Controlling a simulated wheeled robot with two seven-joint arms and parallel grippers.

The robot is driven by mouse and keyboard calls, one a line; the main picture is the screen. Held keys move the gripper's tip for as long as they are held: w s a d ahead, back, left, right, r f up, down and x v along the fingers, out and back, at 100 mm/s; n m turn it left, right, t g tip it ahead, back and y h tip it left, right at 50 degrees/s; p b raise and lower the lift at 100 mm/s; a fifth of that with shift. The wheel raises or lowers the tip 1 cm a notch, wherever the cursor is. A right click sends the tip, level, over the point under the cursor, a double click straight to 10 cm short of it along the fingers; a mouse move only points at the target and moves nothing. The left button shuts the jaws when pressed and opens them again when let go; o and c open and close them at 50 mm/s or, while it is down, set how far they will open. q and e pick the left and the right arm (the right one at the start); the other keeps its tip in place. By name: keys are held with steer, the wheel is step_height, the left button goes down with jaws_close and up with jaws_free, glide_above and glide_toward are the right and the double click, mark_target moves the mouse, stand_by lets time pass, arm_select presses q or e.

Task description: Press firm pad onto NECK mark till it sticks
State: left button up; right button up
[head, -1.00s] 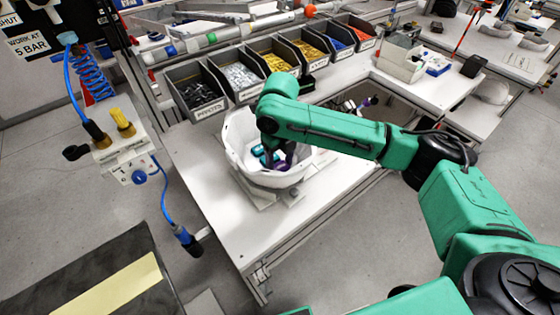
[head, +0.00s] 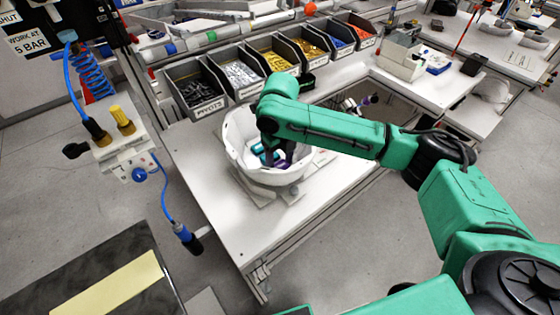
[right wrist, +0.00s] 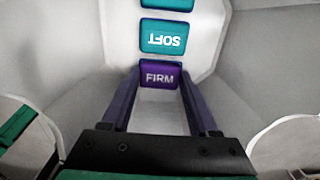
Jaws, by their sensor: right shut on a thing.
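The white helmet shell (head: 236,150) sits open side up on a stand on the bench. My right gripper (head: 276,158) reaches down inside it. In the right wrist view, the purple pad marked FIRM (right wrist: 160,76) is between the fingertips of my right gripper (right wrist: 160,88), which is shut on it. A teal pad marked SOFT (right wrist: 163,38) lies in the shell just beyond it, with another teal pad (right wrist: 168,4) further up. I cannot read a NECK mark; a pale patch shows below the firm pad. Whether the firm pad touches the shell is hard to tell. My left gripper is out of view.
Bins of small parts, one labelled PIVOTS (head: 208,108), stand in a row behind the shell. The white bench (head: 220,222) is clear in front and to the left of it.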

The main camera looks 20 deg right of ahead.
steer(key=shift+s+f, duration=0.1)
steer(key=shift+f, duration=0.05)
steer(key=o, duration=1.4)
